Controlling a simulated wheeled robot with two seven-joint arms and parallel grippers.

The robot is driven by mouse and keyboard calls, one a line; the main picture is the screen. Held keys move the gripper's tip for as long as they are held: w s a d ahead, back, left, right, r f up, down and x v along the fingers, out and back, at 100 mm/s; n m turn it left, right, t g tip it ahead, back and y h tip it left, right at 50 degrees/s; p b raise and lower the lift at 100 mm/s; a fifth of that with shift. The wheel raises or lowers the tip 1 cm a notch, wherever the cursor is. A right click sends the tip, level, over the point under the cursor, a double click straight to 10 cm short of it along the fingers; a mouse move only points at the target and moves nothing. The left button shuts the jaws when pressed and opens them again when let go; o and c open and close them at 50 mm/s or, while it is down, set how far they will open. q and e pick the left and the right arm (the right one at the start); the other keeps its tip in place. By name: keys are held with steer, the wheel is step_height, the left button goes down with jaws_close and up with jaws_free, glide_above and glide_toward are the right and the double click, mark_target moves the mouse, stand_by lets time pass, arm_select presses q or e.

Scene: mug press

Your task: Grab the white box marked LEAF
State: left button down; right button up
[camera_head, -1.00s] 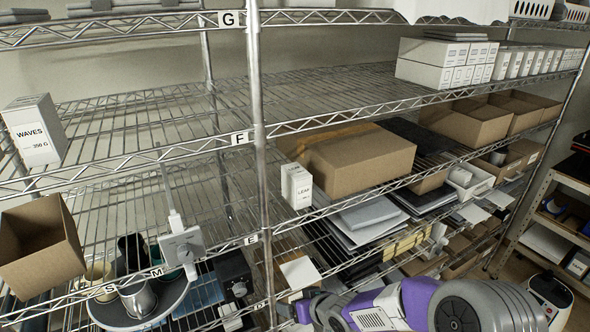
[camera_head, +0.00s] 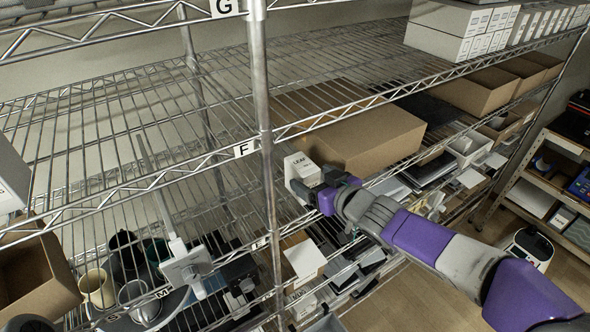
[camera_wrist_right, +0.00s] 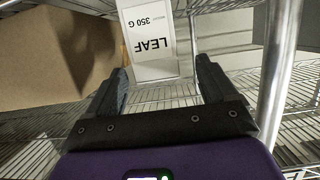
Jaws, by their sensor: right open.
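The white box marked LEAF (camera_head: 301,167) stands upright at the front edge of the wire shelf below the F label, just right of the middle post. In the right wrist view the box (camera_wrist_right: 150,42) shows upside down, with LEAF and 350 G readable. My right gripper (camera_head: 314,183) is at the front of the box. In the wrist view its open fingers (camera_wrist_right: 163,68) point at the box, one to each side of its near end. I cannot tell whether they touch it. My left gripper does not show.
A large cardboard box (camera_head: 365,140) stands close right of the LEAF box. The metal post (camera_head: 264,110) rises close on its left. A shelf with its front rail (camera_head: 340,112) runs above. Mugs (camera_head: 98,287) and a small open carton (camera_head: 35,275) are at lower left.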

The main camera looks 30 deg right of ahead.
mark_target(302, 170)
steer(key=shift+w+f, duration=0.35)
steer(key=shift+w, duration=0.1)
steer(key=b+x, duration=0.1)
steer(key=x, duration=0.4)
steer(key=shift+w+d+b, duration=0.15)
steer(key=shift+b, duration=0.25)
steer(key=c, duration=1.3)
steer(key=shift+r, duration=0.1)
